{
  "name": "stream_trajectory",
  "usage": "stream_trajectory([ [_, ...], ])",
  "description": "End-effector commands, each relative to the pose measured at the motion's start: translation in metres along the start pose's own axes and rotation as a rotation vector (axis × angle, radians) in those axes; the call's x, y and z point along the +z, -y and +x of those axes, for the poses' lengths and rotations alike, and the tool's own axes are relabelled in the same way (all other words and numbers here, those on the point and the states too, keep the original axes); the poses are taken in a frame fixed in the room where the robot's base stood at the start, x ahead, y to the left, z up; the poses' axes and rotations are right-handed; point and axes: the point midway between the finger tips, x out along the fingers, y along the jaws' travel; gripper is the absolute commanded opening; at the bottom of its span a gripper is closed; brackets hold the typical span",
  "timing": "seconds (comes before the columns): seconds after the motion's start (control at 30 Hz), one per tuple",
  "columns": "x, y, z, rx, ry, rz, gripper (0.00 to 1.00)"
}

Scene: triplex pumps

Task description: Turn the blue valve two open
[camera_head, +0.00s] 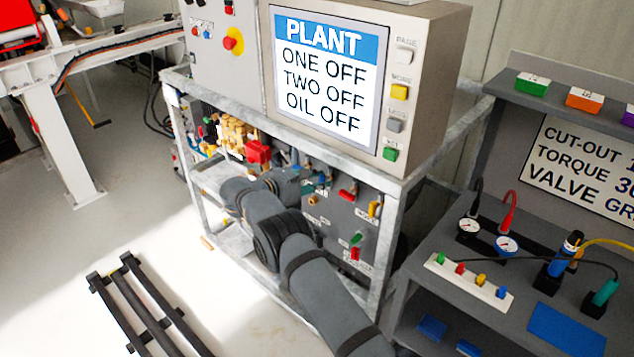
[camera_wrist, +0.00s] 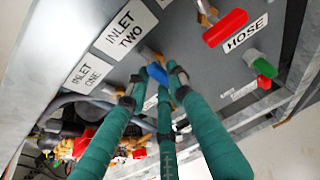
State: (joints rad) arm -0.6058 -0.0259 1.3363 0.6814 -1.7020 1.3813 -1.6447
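In the wrist view, the blue valve handle (camera_wrist: 157,73) sits on the grey panel just right of and below the "INLET TWO" label (camera_wrist: 125,27). My gripper (camera_wrist: 152,92) has three teal fingers with dark bands. The fingertips reach the panel close around the blue handle, with visible gaps between the fingers. The middle and right fingertips are nearest the handle and partly cover its surroundings; contact cannot be told. In the head view, my gripper (camera_head: 318,187) is small at the panel under the screen, and I cannot make out the blue handle there.
The wrist view shows a red handle (camera_wrist: 225,28) by the "HOSE" label and a green handle (camera_wrist: 264,67) to the right. In the head view, metal frame posts flank the panel, a screen (camera_head: 324,75) stands above it, and a grey bench (camera_head: 430,285) is at right.

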Motion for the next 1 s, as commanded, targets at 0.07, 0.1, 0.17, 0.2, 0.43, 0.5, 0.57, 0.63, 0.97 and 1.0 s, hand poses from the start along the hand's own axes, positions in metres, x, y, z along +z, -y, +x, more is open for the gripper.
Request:
stream_trajectory([
  [0.07,0.0,0.001,0.0,-0.001,-0.001,0.001,0.28],
  [0.1,0.0,0.0,0.0,-0.001,0.0,0.001,0.3],
  [0.17,0.0,0.0,0.0,-0.001,0.0,0.002,0.34],
  [0.2,0.0,0.0,0.0,-0.001,0.0,0.002,0.36],
  [0.43,0.0,0.0,0.0,0.0,0.0,0.004,0.39],
  [0.5,0.0,0.0,0.0,0.0,0.0,0.004,0.39],
  [0.57,0.001,0.0,-0.002,0.001,0.0,0.004,0.39],
  [0.63,0.001,-0.001,-0.008,0.002,0.0,0.004,0.39],
  [0.97,0.001,-0.001,-0.073,0.004,0.0,0.003,0.39],
  [1.0,0.001,-0.001,-0.081,0.004,0.0,0.004,0.39],
])
